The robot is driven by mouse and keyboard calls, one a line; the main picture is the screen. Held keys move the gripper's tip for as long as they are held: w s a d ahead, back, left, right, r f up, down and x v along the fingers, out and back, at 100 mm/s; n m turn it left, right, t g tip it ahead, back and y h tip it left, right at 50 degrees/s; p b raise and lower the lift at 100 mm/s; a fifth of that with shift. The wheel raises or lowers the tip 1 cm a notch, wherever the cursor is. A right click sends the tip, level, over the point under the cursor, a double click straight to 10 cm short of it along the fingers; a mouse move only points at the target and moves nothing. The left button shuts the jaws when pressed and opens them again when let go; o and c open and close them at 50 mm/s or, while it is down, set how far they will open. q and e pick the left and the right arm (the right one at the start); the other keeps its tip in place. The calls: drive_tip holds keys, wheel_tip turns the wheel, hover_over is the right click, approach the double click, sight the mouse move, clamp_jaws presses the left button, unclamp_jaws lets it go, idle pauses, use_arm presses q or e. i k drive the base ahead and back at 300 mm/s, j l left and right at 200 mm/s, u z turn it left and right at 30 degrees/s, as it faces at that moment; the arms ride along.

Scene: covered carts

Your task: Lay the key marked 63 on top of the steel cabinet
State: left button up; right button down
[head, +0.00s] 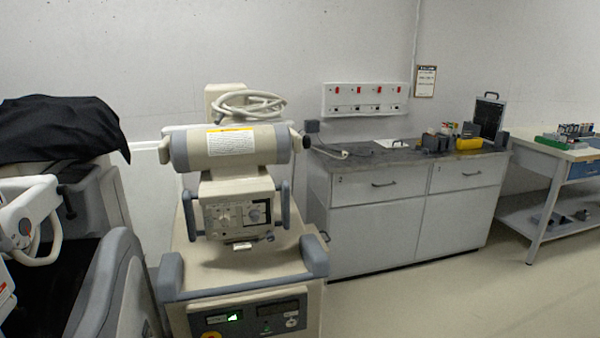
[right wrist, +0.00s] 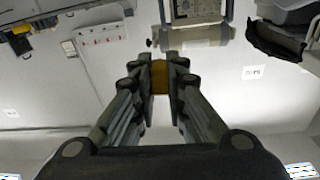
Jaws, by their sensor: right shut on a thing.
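My right gripper (right wrist: 160,78) is shut on a yellow-brown piece (right wrist: 160,76) between its fingertips in the right wrist view. I cannot read a number on it, nor tell from its shape whether it is the key marked 63. The steel cabinet is probably the grey unit (head: 375,222) at centre right in the head view, with drawers, doors and a dark worktop (head: 365,165). The gripper is in open air, apart from the cabinet. Neither gripper shows in the head view.
A beige wheeled machine (head: 232,186) stands left of the cabinet. A yellow bin (head: 469,144) and an open dark case (head: 489,118) occupy the worktop's right end. A black cover (head: 60,130) drapes equipment at left. A workbench (head: 545,148) stands right; floor before the cabinet is clear.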

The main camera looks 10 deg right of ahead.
sight(376, 156)
drive_tip(key=i+l, duration=0.2)
drive_tip(key=l, duration=0.2)
drive_tip(key=i+l, duration=0.2)
drive_tip(key=l, duration=0.2)
drive_tip(key=i+l, duration=0.2)
drive_tip(key=l, duration=0.2)
drive_tip(key=i+l, duration=0.2)
drive_tip(key=l, duration=0.2)
drive_tip(key=i+l, duration=0.2)
drive_tip(key=l, duration=0.2)
drive_tip(key=i+l, duration=1.45)
drive_tip(key=l, duration=0.2)
